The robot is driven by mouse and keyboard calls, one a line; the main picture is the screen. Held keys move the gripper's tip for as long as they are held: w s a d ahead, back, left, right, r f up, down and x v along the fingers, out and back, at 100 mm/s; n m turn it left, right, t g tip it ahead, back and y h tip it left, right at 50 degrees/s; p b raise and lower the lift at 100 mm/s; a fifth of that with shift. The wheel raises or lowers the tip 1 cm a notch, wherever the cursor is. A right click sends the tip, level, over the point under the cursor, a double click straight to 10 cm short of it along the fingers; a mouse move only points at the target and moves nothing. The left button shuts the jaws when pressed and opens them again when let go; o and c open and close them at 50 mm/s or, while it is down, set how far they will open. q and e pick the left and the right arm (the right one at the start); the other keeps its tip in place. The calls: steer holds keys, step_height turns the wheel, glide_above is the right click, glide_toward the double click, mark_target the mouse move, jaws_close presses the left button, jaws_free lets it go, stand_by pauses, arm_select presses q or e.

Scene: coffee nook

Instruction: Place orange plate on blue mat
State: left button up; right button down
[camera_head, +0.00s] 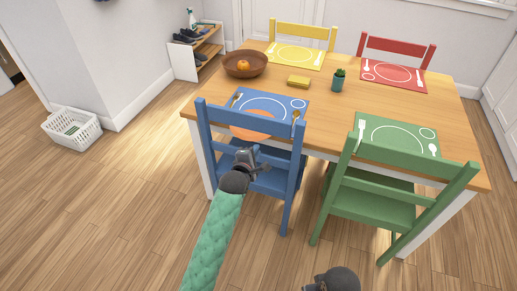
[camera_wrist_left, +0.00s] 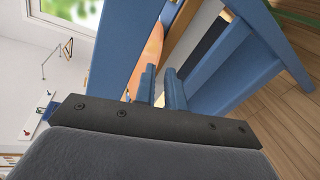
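The orange plate (camera_head: 250,133) shows through the back of the blue chair, at the near edge of the blue mat (camera_head: 268,100); the chair hides part of it, so I cannot tell exactly how it rests. My left gripper (camera_head: 246,156) is just in front of the chair back, apart from the plate. In the left wrist view its two fingers (camera_wrist_left: 160,88) stand apart with nothing between them. The orange plate (camera_wrist_left: 147,62) shows there beyond the fingers, partly hidden by the blue chair.
The blue chair (camera_head: 286,157) stands between my left gripper and the table (camera_head: 325,112). A green chair (camera_head: 380,190) is to the right. A wooden bowl (camera_head: 236,66), a yellow sponge-like block (camera_head: 298,82) and a small plant (camera_head: 338,81) stand on the table.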

arm_select(q)
steer(key=shift+s+a+r, duration=0.1)
steer(key=shift+s+a, duration=0.05)
steer(key=shift+s, duration=0.2)
steer(key=s+a+f+m+g+y, duration=0.1)
steer(key=s+a+f+m+g, duration=0.2)
steer(key=s, duration=0.7)
steer(key=s+a+f+m+g+y, duration=0.1)
steer(key=s+a+f+m+g, duration=0.2)
steer(key=s, duration=0.8)
steer(key=s+a+f+m+g, duration=0.3)
steer(key=s+f+m, duration=0.4)
steer(key=s, duration=0.3)
steer(key=shift+s+a+m+g+y, duration=0.2)
steer(key=shift+m+g+y, duration=0.2)
steer(key=shift+m, duration=0.4)
steer(key=s+a+m+g, duration=0.1)
steer(key=s, duration=0.2)
steer(key=s+a+m+g, duration=0.1)
steer(key=s+m, duration=0.1)
steer(key=s, duration=0.2)
steer(key=s+m+g, duration=0.1)
steer(key=s, duration=0.2)
steer(key=shift+s+a+r+m+y, duration=0.1)
steer(key=shift+s+a+m+y, duration=0.1)
steer(key=shift+a+m+y, duration=0.15)
steer(key=shift+c, duration=0.6)
steer(key=shift+s+a, duration=0.15)
steer(key=shift+s, duration=0.25)
jaws_close()
